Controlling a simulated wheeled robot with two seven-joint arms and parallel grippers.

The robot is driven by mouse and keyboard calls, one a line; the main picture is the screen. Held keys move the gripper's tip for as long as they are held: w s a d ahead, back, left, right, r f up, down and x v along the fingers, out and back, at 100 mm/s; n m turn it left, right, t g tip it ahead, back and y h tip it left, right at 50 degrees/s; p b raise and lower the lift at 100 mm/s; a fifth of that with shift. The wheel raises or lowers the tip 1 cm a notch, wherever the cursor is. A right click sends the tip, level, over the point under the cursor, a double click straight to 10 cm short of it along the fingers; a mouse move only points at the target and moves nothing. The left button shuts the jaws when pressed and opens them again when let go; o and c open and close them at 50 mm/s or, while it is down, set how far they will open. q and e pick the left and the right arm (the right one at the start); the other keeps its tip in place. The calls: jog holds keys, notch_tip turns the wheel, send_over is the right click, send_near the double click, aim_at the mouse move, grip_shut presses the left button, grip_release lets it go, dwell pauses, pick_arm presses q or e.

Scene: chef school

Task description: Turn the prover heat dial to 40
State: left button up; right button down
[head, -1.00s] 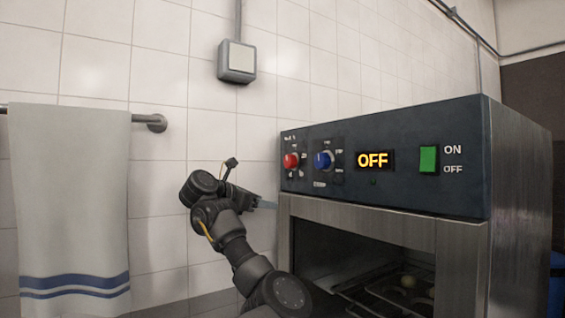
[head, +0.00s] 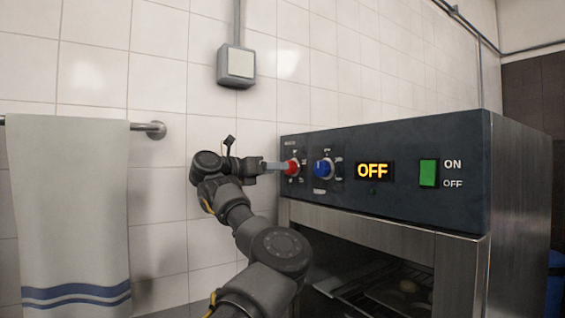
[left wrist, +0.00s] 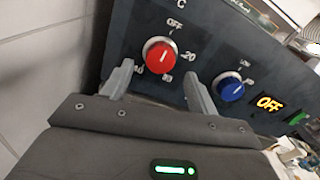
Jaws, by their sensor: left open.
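The red dial (head: 291,165) is at the left end of the prover's dark control panel. In the left wrist view the red dial (left wrist: 160,54) has OFF above it, 20 to its right and smaller marks below that I cannot read surely; a °C mark shows above. Its pointer direction is unclear. My left gripper (head: 277,165) is at the panel from the left. In the left wrist view its two fingers (left wrist: 158,72) are apart, one on each side of the dial's lower part; I cannot tell whether they touch it. My right gripper is not in view.
A blue dial (head: 323,166) is just right of the red one, close to my right-hand finger in the wrist view. Further right are a display (head: 373,171) reading OFF and a green switch (head: 429,172). A towel (head: 70,210) hangs at left.

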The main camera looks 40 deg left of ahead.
aim_at(291, 167)
pick_arm(q)
jog(key=p+x, duration=0.1)
jog(key=x, duration=0.2)
jog(key=shift+w, duration=0.35)
